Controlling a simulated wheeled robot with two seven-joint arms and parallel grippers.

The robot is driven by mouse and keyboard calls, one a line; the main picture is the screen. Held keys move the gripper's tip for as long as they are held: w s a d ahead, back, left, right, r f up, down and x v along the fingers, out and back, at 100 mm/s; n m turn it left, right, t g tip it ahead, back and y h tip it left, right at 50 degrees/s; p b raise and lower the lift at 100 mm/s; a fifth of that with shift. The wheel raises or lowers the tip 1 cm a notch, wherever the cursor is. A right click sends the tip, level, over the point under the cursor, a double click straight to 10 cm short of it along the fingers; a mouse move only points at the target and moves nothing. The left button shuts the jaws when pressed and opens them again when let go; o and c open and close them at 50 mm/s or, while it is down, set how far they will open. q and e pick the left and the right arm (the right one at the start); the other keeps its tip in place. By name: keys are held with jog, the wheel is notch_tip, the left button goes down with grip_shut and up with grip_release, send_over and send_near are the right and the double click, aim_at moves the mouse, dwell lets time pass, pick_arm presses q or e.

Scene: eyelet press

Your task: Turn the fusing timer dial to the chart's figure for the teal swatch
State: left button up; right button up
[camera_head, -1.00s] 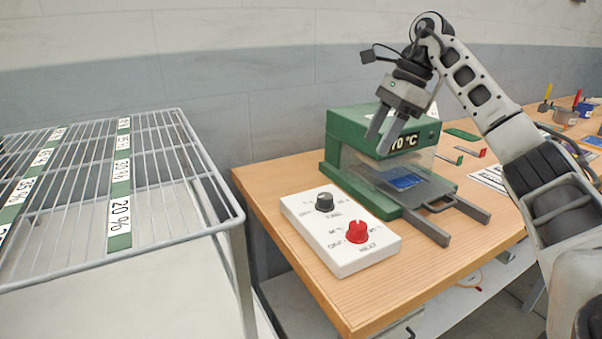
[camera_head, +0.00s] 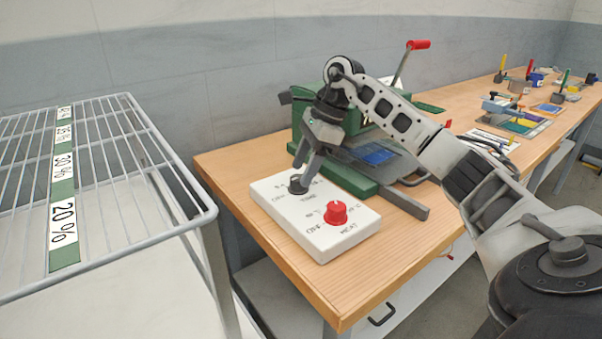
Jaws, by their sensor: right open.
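The black dial marked TIME (camera_head: 297,186) sits on the white control box (camera_head: 292,221), behind the red HEAT dial (camera_head: 336,212). My right gripper (camera_head: 303,175) is open and points down at the black dial. Its fingertips are at or just above the dial and partly hide it; I cannot tell whether they touch. The marks around the dial are too small to read. A white printed sheet (camera_head: 487,134) lies further right on the bench, partly covered by other things; its print is unreadable. No teal swatch is clearly identifiable. My left gripper is not in view.
The green press (camera_head: 358,187) stands just behind the box, with a blue piece (camera_head: 379,154) on its plate and a red-tipped lever (camera_head: 418,45). A wire rack (camera_head: 120,262) with percent labels stands left, across a gap. The bench front (camera_head: 335,300) is clear.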

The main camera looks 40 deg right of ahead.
jog(key=shift+x, duration=1)
jog(key=shift+r, duration=0.1)
jog(key=c, duration=1)
jog(key=shift+o, duration=0.2)
